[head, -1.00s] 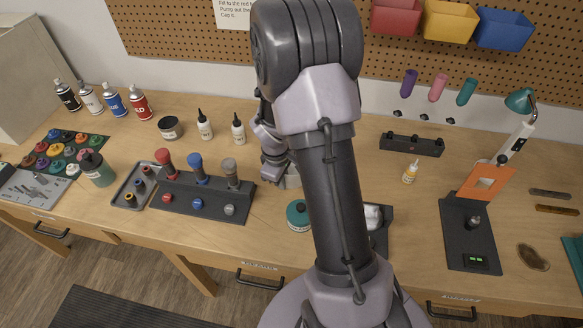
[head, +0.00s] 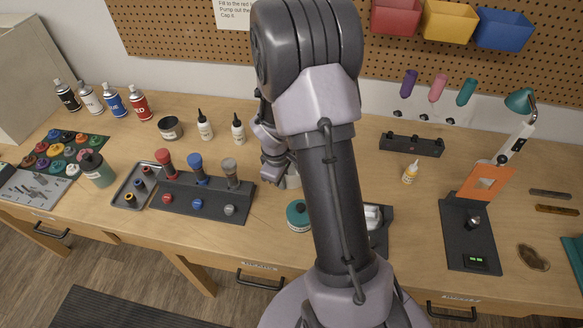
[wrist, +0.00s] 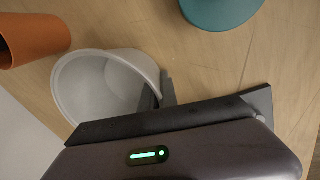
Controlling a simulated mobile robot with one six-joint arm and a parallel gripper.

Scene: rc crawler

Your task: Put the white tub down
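The white tub (wrist: 88,92) shows in the wrist view with its open mouth towards the camera. Its near right wall is at my gripper (wrist: 160,97), with a dark finger part inside the rim and a grey strip just outside it. I cannot tell whether the fingers press on the wall or stand slightly apart. In the head view my gripper (head: 276,172) is just left of my arm, and a pale bit of the tub (head: 292,181) shows beside it, low over the bench. My arm hides most of the tub there, and its contact with the bench is unclear.
A teal-lidded round jar (head: 298,214) stands close in front of the tub. An orange cup (wrist: 32,40) is beside the tub in the wrist view. A dark rack with colored knobs (head: 200,195) is to the left. Several bottles stand behind. Bare wood (head: 375,172) shows right of my arm.

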